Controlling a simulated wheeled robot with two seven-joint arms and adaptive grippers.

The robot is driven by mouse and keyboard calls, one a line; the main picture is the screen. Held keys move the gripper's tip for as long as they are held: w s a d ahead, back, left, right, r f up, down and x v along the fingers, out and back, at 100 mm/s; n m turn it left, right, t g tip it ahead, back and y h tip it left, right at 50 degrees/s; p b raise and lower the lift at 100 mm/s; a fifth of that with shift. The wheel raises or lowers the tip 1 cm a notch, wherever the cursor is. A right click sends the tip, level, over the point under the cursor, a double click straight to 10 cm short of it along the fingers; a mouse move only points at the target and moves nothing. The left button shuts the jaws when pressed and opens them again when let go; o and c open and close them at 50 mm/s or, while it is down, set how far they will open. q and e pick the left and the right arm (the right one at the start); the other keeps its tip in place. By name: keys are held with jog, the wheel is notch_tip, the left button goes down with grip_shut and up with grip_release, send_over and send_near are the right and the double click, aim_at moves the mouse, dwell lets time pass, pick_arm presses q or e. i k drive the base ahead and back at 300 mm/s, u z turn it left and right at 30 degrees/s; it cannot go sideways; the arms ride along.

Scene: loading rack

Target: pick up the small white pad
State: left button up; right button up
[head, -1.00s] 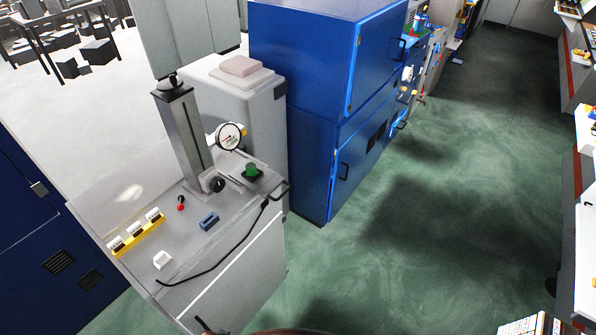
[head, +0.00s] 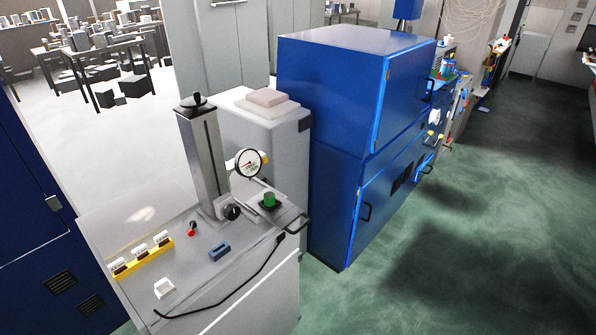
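A small white pad (head: 164,288), block-like in shape, lies on the grey bench top (head: 199,271) near its front left. It stands apart from the things around it. Neither of my grippers shows in the head view, so their state and distance from the pad cannot be seen.
Behind the pad is a yellow rack (head: 143,258) with several white pieces. A blue block (head: 219,252) and black cable (head: 235,289) lie to its right. A column (head: 204,160) with a dial gauge (head: 250,164) rises behind. Blue cabinets (head: 340,150) stand right; green floor (head: 450,270) is open.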

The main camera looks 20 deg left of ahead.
aim_at(164, 288)
jog(key=u, duration=1.1)
jog(key=k, duration=0.3)
jog(key=u, duration=0.9)
jog(key=i, duration=0.35)
jog(key=z, duration=0.25)
